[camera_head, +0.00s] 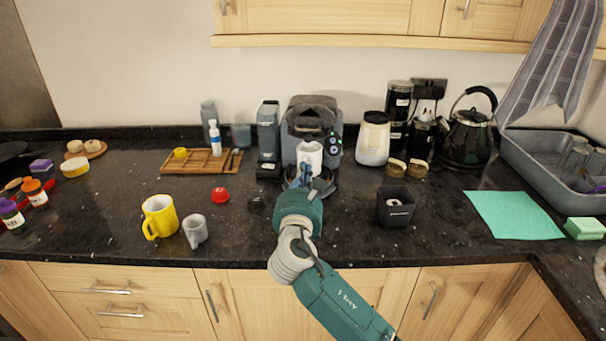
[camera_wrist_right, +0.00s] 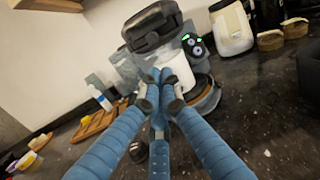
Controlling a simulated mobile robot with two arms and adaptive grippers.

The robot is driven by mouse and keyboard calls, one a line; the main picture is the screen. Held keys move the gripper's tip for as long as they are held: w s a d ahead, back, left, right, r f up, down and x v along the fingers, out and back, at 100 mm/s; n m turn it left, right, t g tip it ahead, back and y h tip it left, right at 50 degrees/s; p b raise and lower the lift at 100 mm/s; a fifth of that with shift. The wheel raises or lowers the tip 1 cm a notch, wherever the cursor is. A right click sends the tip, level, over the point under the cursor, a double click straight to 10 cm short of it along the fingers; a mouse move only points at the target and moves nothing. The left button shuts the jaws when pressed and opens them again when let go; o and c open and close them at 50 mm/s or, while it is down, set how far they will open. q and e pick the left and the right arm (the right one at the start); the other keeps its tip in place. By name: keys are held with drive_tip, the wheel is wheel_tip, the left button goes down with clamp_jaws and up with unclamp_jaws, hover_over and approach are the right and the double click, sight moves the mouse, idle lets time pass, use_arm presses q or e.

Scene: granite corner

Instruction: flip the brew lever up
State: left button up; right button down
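The grey and black coffee machine (camera_head: 299,127) stands against the back wall, and its dark top part also shows in the right wrist view (camera_wrist_right: 152,27). I cannot clearly make out which part is the brew lever. A white mug (camera_head: 309,154) is at the machine's front. It also shows in the right wrist view (camera_wrist_right: 181,73). My right gripper (camera_head: 305,178) is in front of the mug and below the machine's top. Its blue fingers (camera_wrist_right: 160,88) come together at the mug's near side; any handle between them is hidden. My left gripper is out of view.
Lit buttons (camera_head: 335,143) are on the machine's right side. A dark square bin (camera_head: 394,209), yellow mug (camera_head: 159,216) and grey mug (camera_head: 195,231) stand nearer the front.

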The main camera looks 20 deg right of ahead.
sight(311, 119)
drive_tip(key=w+r, duration=0.1)
drive_tip(key=w, duration=0.1)
drive_tip(key=w+d+r+p, duration=0.2)
drive_tip(key=w, duration=0.1)
drive_tip(key=shift+w+d+r, duration=0.1)
drive_tip(key=shift+w, duration=0.2)
drive_tip(key=shift+s+r, duration=0.1)
drive_tip(key=shift+r, duration=0.45)
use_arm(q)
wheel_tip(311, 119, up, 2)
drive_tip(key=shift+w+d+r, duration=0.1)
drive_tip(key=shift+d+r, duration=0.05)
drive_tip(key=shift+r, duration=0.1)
